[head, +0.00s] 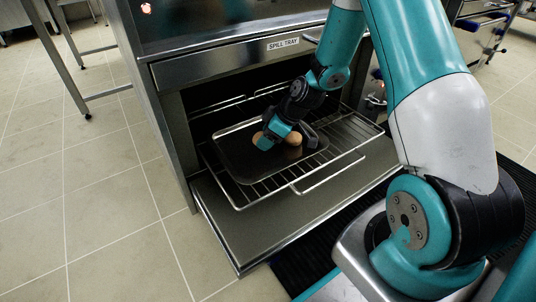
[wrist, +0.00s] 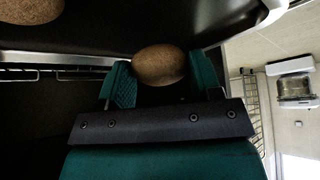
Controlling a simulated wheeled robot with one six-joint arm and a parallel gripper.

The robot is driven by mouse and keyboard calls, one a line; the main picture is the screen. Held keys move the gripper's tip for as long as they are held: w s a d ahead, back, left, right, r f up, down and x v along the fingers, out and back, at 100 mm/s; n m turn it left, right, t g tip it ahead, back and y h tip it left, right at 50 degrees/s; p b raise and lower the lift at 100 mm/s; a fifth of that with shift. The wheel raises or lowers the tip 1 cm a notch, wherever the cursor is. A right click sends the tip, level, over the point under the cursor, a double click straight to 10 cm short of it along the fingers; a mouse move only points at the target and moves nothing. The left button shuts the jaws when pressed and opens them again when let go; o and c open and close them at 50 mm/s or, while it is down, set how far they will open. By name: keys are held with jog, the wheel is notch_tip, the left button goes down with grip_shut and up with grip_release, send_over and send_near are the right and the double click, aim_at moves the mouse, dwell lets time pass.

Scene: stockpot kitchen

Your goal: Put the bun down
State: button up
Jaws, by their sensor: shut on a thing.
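My gripper (head: 280,137) reaches into the open oven, over the dark baking tray (head: 232,165). It is shut on a brown bun (wrist: 159,65), which sits between the two teal fingers in the wrist view. In the head view the held bun (head: 293,138) shows partly behind the gripper. I cannot tell whether its underside touches the tray. A second brown bun (head: 257,136) is at the tray's left, partly hidden by a finger; it also shows at the upper left in the wrist view (wrist: 30,9).
The tray rests on a pulled-out wire rack (head: 340,158) above the lowered oven door (head: 260,225). Open tiled floor lies to the left.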

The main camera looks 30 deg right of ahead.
aim_at(261, 154)
notch_tip(261, 154, down, 5)
jog(key=shift+r+b, duration=0.15)
jog(key=shift+b, duration=1.1)
jog(key=shift+r, duration=0.1)
jog(key=o, duration=0.9)
